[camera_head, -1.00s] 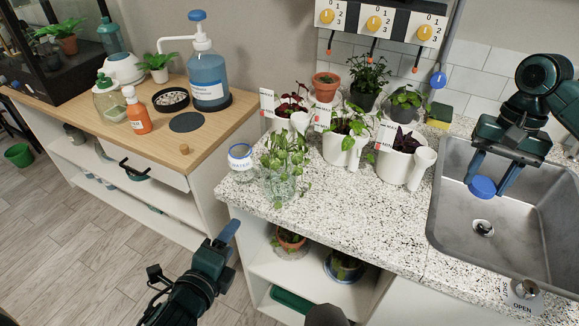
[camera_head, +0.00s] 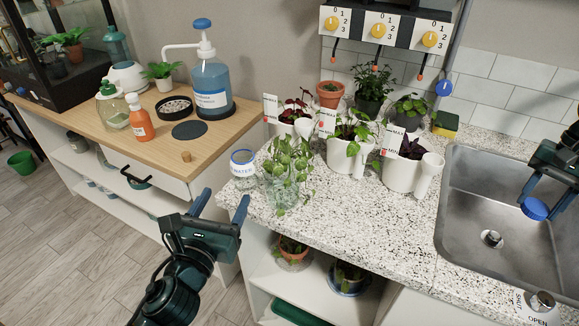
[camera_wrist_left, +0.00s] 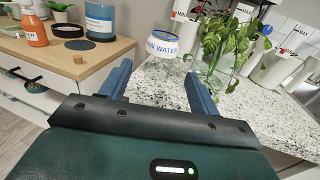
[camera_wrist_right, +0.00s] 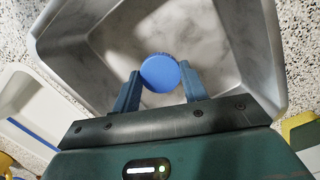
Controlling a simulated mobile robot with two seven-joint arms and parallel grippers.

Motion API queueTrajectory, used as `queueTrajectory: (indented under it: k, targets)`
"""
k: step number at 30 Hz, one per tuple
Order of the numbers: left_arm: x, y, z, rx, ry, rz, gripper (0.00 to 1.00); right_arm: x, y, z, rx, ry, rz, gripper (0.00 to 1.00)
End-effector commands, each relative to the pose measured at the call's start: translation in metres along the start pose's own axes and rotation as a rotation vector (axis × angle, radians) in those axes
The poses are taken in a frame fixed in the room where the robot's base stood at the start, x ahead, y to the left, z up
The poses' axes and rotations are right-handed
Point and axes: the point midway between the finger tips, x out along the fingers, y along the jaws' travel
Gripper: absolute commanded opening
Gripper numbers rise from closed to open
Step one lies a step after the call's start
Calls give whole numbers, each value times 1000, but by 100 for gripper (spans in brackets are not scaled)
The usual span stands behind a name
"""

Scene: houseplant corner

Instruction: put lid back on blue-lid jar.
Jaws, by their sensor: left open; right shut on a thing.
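The jar (camera_head: 243,168) is clear glass with a blue band at its top and a label that reads "WATER". It stands upright at the left end of the speckled counter. In the left wrist view the jar (camera_wrist_left: 161,65) is just beyond my fingers. My left gripper (camera_head: 219,202) is open and empty, in front of the counter edge, pointing at the jar and apart from it. The round blue lid (camera_head: 535,209) is shut between the fingers of my right gripper (camera_head: 549,195), above the sink. The lid also shows in the right wrist view (camera_wrist_right: 160,72).
A glass vase with a leafy plant (camera_head: 285,170) stands right beside the jar. White pots (camera_head: 405,172) with plants stand further right. The sink (camera_head: 470,230) is at the right. The wooden cabinet (camera_head: 215,143) is left of the counter. The counter's front middle is clear.

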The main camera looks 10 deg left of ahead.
Motion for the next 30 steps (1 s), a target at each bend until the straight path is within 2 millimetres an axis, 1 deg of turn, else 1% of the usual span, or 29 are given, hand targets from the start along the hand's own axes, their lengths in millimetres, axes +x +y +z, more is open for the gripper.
queueTrajectory:
  k: [3, 6, 9, 13, 20, 23, 30]
  targets:
    - [23, 0, 2, -3, -3, 1, 62, -4, 0, 1, 0, 0, 0, 22]
    - [40, 0, 2, -2, -3, 0, 62, -5, 0, 1, 0, 0, 0, 22]
    - [52, 0, 1, -3, -1, 1, 62, -6, 0, 1, -1, 0, 0, 22]
    - [58, 0, 0, -2, 0, 0, 62, -6, 0, 1, -1, 0, 0, 22]
    - [58, 0, 0, -2, 1, 0, 62, -6, 0, 1, -1, 0, 0, 22]
    - [62, -1, -1, -3, 0, 0, 62, -6, 0, 1, -1, 0, 0, 22]
    - [96, -4, -4, -3, -2, 1, 62, -6, 0, 1, -1, 0, 0, 22]
